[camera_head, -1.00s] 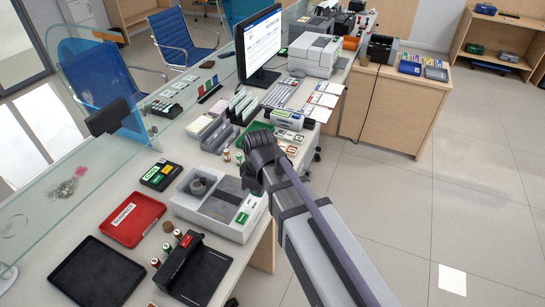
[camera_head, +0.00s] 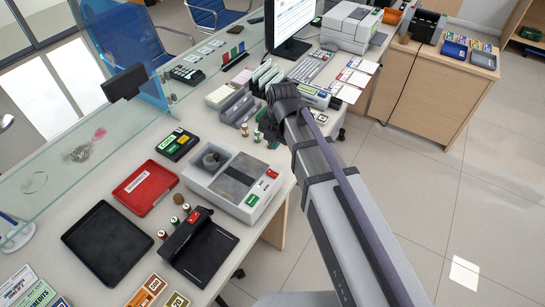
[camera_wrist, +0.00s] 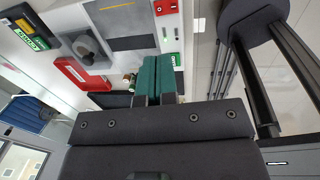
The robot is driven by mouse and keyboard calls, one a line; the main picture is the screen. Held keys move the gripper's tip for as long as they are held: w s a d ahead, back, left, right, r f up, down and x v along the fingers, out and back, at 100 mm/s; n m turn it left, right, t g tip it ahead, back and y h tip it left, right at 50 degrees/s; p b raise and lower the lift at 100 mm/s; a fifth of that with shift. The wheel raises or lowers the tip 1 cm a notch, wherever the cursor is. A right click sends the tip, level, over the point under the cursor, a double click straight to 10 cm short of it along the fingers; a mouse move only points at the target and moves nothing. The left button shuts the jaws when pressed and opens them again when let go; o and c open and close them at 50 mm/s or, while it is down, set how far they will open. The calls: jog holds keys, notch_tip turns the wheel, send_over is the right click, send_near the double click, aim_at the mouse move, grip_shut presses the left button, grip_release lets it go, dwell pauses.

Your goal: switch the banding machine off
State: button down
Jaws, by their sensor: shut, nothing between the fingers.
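The banding machine (camera_head: 218,183) is a pale box with a grey top and a round grey core, on the counter left of my arm. A red piece (camera_head: 271,173) and a green piece (camera_head: 252,200) sit along its right side. In the wrist view the machine (camera_wrist: 120,22) fills the upper part, with the red piece (camera_wrist: 164,7) at the top and a green piece (camera_wrist: 176,60) by the fingertips. My gripper (camera_wrist: 158,60) is shut and empty; contact with the machine cannot be told. In the head view my wrist hides most of the gripper.
A red tray (camera_head: 146,187), a black tray (camera_head: 105,243) and a black device (camera_head: 198,248) lie left of and in front of the machine. Organisers (camera_head: 238,103) stand behind it. A glass screen (camera_head: 60,165) runs along the counter's left. Open floor (camera_head: 430,230) lies right.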

aim_at(270, 171)
jog(key=f+b, duration=0.4)
jog(key=a+f+b, duration=0.1)
jog(key=f+b, duration=0.3)
jog(key=f, duration=0.1)
jog(key=w+f+b, duration=0.1)
jog(key=f+b, duration=0.3)
jog(key=b, duration=0.1)
jog(key=shift+a+f, duration=0.15)
jog(key=shift+f, duration=0.2)
jog(key=shift+r, duration=0.1)
